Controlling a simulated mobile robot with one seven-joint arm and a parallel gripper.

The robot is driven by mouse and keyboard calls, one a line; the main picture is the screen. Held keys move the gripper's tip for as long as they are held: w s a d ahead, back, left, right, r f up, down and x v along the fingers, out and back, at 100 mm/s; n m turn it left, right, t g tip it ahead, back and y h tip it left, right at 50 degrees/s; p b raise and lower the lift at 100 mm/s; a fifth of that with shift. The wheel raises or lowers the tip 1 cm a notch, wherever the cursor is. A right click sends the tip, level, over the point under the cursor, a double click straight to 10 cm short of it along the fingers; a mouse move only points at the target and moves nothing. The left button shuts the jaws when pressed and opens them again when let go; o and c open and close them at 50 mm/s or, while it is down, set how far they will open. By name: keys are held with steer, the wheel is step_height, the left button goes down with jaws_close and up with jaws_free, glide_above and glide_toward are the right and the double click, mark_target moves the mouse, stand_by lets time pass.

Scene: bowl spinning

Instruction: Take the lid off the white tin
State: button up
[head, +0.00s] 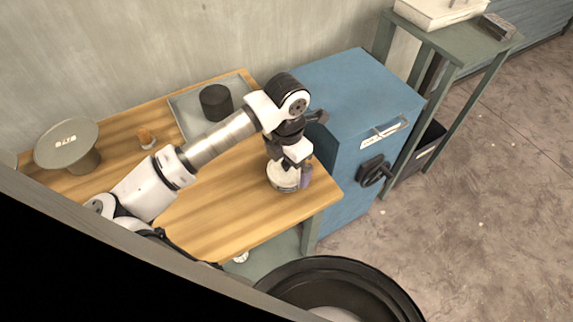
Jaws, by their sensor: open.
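The white tin (283,182) stands on the wooden table near its right front corner. It is small in the head view, and my gripper hides part of its top, so I cannot make out the lid's edge. My gripper (292,172) points down right over the tin and is open. One finger with a purple pad shows at the tin's right side. The other finger is hidden, and I cannot tell whether either one touches the tin.
A grey tray (180,116) with a dark cylinder (211,106) lies at the back of the table. A blue cabinet (358,98) adjoins the right end. The table's front middle is clear.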

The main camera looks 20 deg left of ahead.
steer(key=c, duration=0.8)
steer(key=shift+r, duration=0.1)
step_height(320, 180, up, 20)
steer(key=b, duration=0.4)
